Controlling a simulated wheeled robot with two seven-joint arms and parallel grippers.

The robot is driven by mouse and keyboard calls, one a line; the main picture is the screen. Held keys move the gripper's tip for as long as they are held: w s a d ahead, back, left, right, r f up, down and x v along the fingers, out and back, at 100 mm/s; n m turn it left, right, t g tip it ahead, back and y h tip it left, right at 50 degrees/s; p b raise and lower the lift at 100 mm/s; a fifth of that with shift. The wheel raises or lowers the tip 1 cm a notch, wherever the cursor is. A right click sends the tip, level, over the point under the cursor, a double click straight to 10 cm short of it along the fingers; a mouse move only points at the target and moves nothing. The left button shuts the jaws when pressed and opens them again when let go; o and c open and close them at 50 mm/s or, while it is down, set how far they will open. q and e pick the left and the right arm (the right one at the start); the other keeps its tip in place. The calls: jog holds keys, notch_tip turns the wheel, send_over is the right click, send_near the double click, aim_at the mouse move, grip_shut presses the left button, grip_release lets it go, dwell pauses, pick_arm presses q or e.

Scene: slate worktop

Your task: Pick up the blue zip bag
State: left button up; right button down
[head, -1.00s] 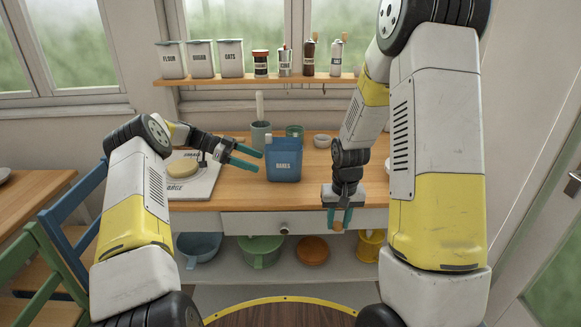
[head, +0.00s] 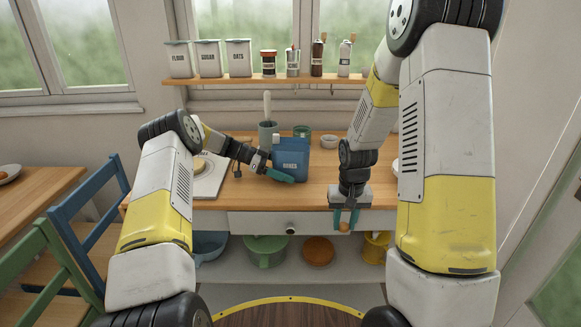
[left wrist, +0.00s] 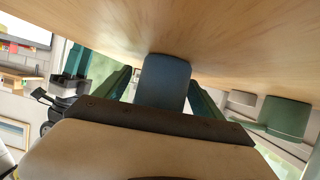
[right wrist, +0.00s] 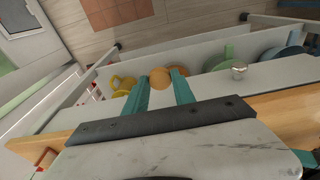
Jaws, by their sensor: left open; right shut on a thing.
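My right gripper (head: 347,218) hangs before the worktop's front edge, shut on a small round orange-tan thing (head: 345,227), which also shows in the right wrist view (right wrist: 160,78).
A grey-green crock (head: 267,134) with a utensil, a green cup (head: 301,131) and a pale bowl (head: 329,142) stand behind the bag. A white board (head: 208,181) lies to the left. A drawer knob (head: 291,228) sits below. Several bowls rest on the lower shelf.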

aim_at(287, 158)
pick_arm(q)
jog(key=c, duration=1.4)
notch_tip(287, 158, up, 10)
jog(key=shift+r, duration=0.1)
jog(key=shift+f, duration=0.25)
jog(key=shift+f, duration=2.35)
jog(key=shift+f, duration=0.1)
jog(key=shift+f, duration=2.4)
jog(key=shift+f, duration=0.1)
